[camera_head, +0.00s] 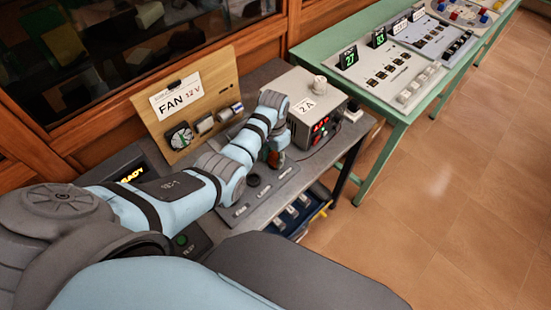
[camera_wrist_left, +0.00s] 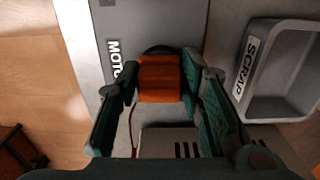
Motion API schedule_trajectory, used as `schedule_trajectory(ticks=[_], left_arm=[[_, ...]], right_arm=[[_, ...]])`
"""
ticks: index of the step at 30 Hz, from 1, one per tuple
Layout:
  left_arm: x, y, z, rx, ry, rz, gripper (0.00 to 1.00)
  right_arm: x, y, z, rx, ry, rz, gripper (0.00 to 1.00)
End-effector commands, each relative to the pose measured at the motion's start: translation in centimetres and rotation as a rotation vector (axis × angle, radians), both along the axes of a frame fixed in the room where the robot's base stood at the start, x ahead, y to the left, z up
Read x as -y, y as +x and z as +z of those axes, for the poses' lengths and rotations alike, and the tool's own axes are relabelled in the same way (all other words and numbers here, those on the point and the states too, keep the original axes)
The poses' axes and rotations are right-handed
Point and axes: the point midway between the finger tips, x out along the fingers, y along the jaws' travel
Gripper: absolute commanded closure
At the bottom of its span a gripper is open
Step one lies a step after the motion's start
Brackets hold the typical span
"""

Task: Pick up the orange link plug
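The orange link plug (camera_wrist_left: 160,80) is a blocky orange piece in the middle of the left wrist view. A dark round part shows just behind it, beside a grey panel lettered "MOTO". My left gripper (camera_wrist_left: 160,84) has one finger on each side of the plug, very close to its sides. Whether the fingers press on it cannot be told. In the head view my left gripper (camera_head: 275,152) is low over the workbench, left of the "2 A" box, with a bit of orange at its tips. My right gripper is not in view.
A grey power box (camera_head: 315,100) with red digits stands just right of the gripper. A wooden "FAN 12 V" board (camera_head: 190,85) stands behind my arm. A grey "SCRAP" tray (camera_wrist_left: 285,108) is at the right in the wrist view. A green table (camera_head: 385,140) stands farther right.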

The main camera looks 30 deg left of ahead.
Motion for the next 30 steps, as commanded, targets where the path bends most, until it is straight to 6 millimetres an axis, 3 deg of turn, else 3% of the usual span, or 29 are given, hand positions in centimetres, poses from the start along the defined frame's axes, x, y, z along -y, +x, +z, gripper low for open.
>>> schedule_trajectory(ticks=[1,3,14,25,30], left_arm=[[0.0,0.0,0.0,0.0,0.0,0.0,0.83],[0.0,0.0,0.0,0.0,0.0,0.0,0.93],[0.0,0.0,0.4,-0.001,-0.001,0.0,0.93],[-0.1,-0.1,3.3,0.0,0.0,0.002,0.93],[0.7,0.4,5.3,0.001,0.0,-0.015,0.93]], right_arm=[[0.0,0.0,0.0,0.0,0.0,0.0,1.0],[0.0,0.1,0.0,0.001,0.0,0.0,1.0],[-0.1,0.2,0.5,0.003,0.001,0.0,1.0],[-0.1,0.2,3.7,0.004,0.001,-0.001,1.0],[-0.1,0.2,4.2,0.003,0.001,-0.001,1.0]])
